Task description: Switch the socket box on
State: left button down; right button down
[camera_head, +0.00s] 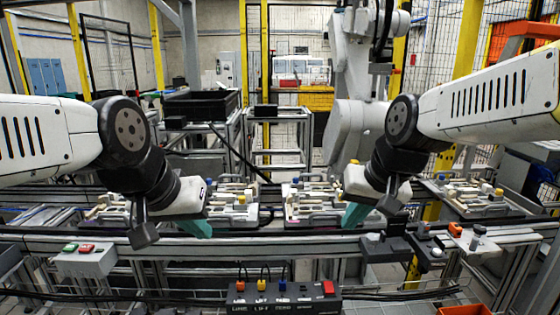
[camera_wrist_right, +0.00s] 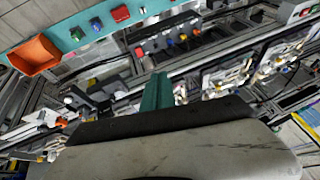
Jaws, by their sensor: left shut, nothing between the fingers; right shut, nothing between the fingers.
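The socket box (camera_head: 284,300) is a dark, long box at the bottom middle of the head view. Orange, yellow and blue plugs stand along its top, and a red switch (camera_head: 328,288) sits at its right end. Whether the switch is lit or pressed cannot be told. My left gripper (camera_head: 197,229) has teal fingers, is shut and empty, and hangs above and left of the box. My right gripper (camera_head: 354,215) is shut and empty, above and right of the box, apart from it. Its teal fingers also show in the wrist view (camera_wrist_right: 157,92).
A grey button box (camera_head: 86,262) with green and red buttons stands at the left. Pallet fixtures (camera_head: 320,203) line the conveyor rail (camera_head: 280,244) behind. Small devices (camera_head: 470,238) sit at the right, and an orange bin (camera_head: 465,310) is at the bottom right, also in the wrist view (camera_wrist_right: 35,55).

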jog(key=s+r+n+t, duration=0.1)
jog(key=s, duration=0.4)
jog(key=shift+s+r, duration=0.35)
jog(key=shift+s, duration=0.05)
jog(key=shift+w, duration=0.1)
